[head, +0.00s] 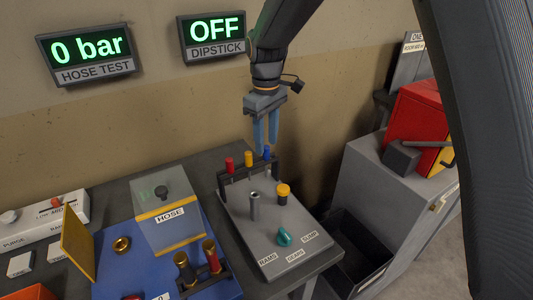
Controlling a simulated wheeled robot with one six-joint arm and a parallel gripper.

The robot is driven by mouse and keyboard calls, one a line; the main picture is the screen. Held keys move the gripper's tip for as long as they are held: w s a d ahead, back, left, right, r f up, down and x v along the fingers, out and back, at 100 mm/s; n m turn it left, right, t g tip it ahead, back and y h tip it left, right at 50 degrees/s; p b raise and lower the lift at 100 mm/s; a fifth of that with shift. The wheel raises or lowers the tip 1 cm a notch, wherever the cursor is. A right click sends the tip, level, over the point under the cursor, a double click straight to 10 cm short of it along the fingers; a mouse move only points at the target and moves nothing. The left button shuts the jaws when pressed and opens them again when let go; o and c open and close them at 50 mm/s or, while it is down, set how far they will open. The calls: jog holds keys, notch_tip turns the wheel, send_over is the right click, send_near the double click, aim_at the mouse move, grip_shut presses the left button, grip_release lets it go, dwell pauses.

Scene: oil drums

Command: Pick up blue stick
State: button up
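The blue stick (266,153) stands upright at the right end of a dark rack, beside a yellow-topped stick (248,159) and a red-topped stick (229,164). My gripper (265,147) points straight down over the rack's right end. Its two blue-grey fingers are apart, with a narrow gap between them. The fingertips are at the height of the blue stick's top in the picture. The top shows between and just below the tips; I cannot tell whether they touch it. The rack hides the lower part of the stick.
The rack stands at the back of a grey panel (240,232) with a metal tube (254,206), a yellow-capped post (283,193) and a teal knob (284,237). A wall display (214,31) reads OFF, DIPSTICK.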

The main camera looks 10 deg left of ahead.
aim_at(266, 146)
jog(key=shift+f+p, duration=0.65)
jog(key=shift+f, duration=1.15)
grip_shut()
jog(key=shift+w+r, duration=0.1)
jog(key=shift+r, duration=0.05)
